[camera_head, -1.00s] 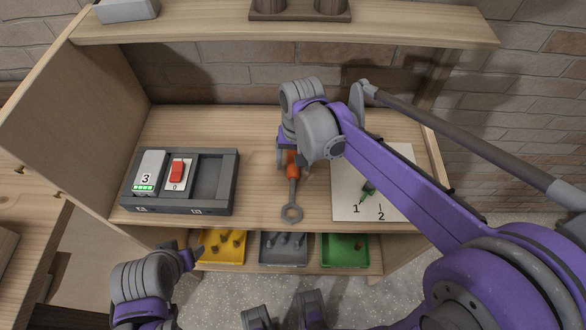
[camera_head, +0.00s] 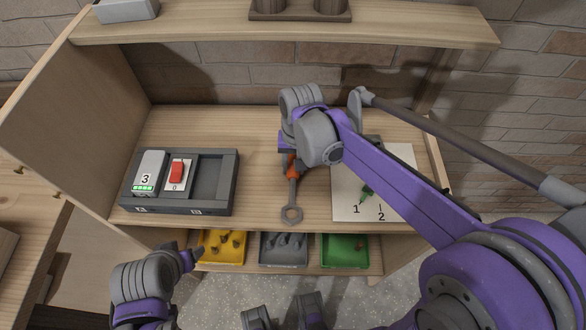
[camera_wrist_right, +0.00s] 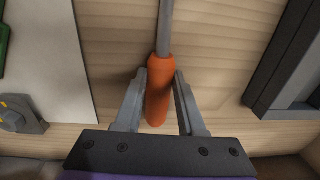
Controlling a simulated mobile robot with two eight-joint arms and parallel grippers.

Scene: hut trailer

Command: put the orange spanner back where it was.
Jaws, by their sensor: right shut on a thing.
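The orange spanner (camera_head: 291,192) has an orange handle and a grey shaft with a ring end that points to the front of the workbench. It is over the middle of the bench top, between the dark tray and the white board. My right gripper (camera_head: 289,163) is shut on its orange handle; the right wrist view shows a finger on each side of the handle (camera_wrist_right: 158,95). I cannot tell whether the spanner touches the wood. My left gripper (camera_head: 192,257) is low at the left, in front of the bench and away from the spanner; its jaws do not show clearly.
The dark tray (camera_head: 226,180) at left holds a grey block marked 3 and a red switch. The white board (camera_head: 400,158), marked 1 and 2, lies at right with a green item (camera_head: 367,191) on it. Yellow (camera_head: 208,258), grey (camera_head: 270,261) and green (camera_head: 330,262) bins stand below.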

